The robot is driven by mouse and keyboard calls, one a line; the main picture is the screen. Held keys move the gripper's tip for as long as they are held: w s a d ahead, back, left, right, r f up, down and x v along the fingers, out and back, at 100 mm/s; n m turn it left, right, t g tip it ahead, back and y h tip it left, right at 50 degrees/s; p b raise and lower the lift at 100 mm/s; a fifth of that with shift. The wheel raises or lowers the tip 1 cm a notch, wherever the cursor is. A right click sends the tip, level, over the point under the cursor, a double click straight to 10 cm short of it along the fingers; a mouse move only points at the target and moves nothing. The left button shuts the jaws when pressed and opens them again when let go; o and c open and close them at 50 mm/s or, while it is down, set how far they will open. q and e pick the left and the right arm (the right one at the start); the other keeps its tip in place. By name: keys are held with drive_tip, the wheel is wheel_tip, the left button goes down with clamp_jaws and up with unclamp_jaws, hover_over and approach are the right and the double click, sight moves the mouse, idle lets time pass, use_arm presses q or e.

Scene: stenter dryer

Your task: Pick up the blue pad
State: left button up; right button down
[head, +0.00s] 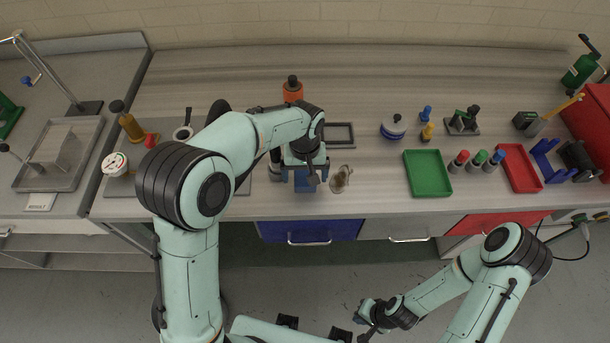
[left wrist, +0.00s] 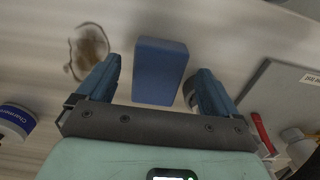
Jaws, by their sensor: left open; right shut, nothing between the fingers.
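The blue pad (left wrist: 160,72) is a plain rectangular block on the light worktop. It shows between the two fingers of my left gripper in the left wrist view, with gaps on both sides. In the head view the pad (head: 308,184) is partly hidden under my left gripper (head: 304,177), which points down over it near the worktop's front edge. My left gripper is open and empty. I cannot tell its exact height above the pad. My right gripper (head: 366,314) is shut and empty, low in front of the worktop, away from the pad.
A green tray (head: 428,189) and several markers are to the right. A white dial gauge (head: 115,164) is at left.

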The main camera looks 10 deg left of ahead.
sight(305, 178)
use_arm(q)
wheel_tip(305, 178, down, 3)
drive_tip(key=shift+w+r, duration=0.15)
drive_tip(key=shift+r, duration=0.05)
drive_tip(key=c, duration=1)
drive_tip(key=shift+c, duration=0.2)
drive_tip(key=shift+r, duration=0.1)
